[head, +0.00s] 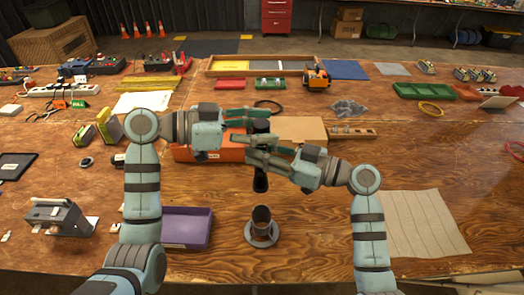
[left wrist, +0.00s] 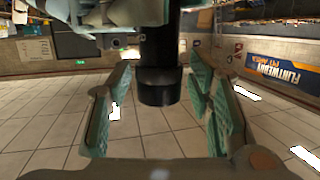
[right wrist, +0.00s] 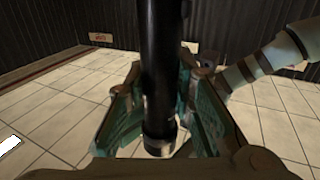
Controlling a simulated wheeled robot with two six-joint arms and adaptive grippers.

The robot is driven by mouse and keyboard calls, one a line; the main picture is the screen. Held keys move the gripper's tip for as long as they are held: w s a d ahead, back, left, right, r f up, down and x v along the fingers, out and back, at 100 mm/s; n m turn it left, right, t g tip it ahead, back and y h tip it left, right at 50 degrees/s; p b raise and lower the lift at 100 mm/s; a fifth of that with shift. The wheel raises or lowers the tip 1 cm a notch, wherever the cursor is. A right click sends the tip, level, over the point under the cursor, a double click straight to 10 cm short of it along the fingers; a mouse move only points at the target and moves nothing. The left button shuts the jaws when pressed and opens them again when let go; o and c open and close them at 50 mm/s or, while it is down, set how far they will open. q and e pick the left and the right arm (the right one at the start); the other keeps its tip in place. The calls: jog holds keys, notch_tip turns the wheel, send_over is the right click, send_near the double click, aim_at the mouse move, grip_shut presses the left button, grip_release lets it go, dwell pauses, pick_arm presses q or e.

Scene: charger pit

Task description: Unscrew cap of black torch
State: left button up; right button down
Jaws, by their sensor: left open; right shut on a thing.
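The black torch (head: 260,183) stands upright in the air above the table, in front of the orange box. My right gripper (head: 262,153) is shut on its body. In the right wrist view the dark barrel (right wrist: 162,60) runs between the fingers. My left gripper (head: 262,128) is open around the upper end of the torch, just above my right gripper. In the left wrist view the dark cap end (left wrist: 159,85) lies between the spread fingers, with gaps on both sides. My fingers hide part of the torch in the head view.
A grey cylindrical holder (head: 262,222) with a round base stands on the table below the torch. A purple tray (head: 185,228) is left of it and a beige mat (head: 424,224) right. An orange box (head: 190,153) and a cardboard box (head: 302,128) are behind the grippers.

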pick_arm(q)
jog(key=shift+s+d+m+g, duration=0.1)
jog(key=shift+d+m+g, duration=0.05)
jog(key=shift+m+g, duration=0.25)
jog(key=shift+r+m+g, duration=0.15)
jog(key=shift+m+g, duration=0.45)
jog(key=shift+g, duration=0.2)
jog(key=shift+m+g, duration=0.7)
jog(key=shift+g, duration=0.4)
jog(key=m+g, duration=0.2)
jog(key=shift+g, duration=0.4)
jog(key=shift+m+g, duration=0.3)
